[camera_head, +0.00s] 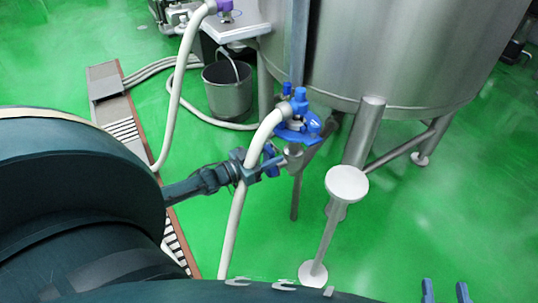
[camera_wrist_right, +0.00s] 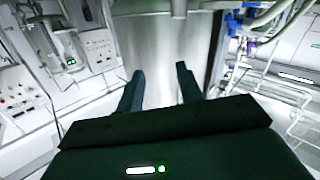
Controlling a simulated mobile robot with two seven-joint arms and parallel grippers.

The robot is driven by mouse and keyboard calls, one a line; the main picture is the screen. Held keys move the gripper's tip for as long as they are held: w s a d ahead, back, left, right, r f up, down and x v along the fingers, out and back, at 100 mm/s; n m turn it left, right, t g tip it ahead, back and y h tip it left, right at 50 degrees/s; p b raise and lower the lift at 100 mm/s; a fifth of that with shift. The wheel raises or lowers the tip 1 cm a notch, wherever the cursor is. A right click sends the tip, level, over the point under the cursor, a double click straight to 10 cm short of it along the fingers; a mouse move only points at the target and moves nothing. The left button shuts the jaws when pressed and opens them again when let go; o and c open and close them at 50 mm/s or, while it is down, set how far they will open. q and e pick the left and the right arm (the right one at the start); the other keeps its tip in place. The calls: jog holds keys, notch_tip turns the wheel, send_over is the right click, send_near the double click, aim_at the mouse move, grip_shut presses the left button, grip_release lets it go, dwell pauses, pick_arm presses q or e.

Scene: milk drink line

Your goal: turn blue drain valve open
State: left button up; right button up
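The blue drain valve (camera_head: 298,126) sits low at the side of the steel tank (camera_head: 400,50), with a white hose (camera_head: 232,225) running down from it. Blue parts, probably the same valve, show at the upper right of the right wrist view (camera_wrist_right: 234,22). My left gripper (camera_head: 268,168) is beside the hose, just below and left of the valve. Its fingers overlap the hose and a small blue part in the picture, so I cannot tell whether they touch or grip anything. My right gripper (camera_head: 446,292) is open and empty at the bottom right, its fingers apart in the right wrist view (camera_wrist_right: 160,90).
A round-topped steel stand (camera_head: 347,184) is right of my left gripper. Steel tank legs (camera_head: 365,132) stand behind it. A grey bucket (camera_head: 228,92) and floor hoses are at the back left. Green floor is clear at the right.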

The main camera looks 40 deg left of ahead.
pick_arm(q)
jog(key=shift+o, duration=1.1)
jog(key=shift+s, duration=0.1)
jog(key=shift+s+a, duration=0.15)
jog(key=shift+s, duration=0.25)
jog(key=p+v, duration=0.3)
jog(key=v, duration=0.9)
pick_arm(e)
jog(key=shift+s+d+f+m+g+h, duration=0.1)
jog(key=shift+s+d+m+g+h, duration=0.15)
jog(key=shift+g, duration=0.3)
jog(key=shift+s+d+m+g+h, duration=0.15)
jog(key=shift+m+g+h, duration=0.2)
jog(key=shift+g, duration=0.2)
pick_arm(q)
jog(key=shift+a, duration=0.1)
pick_arm(e)
jog(key=shift+w, duration=0.1)
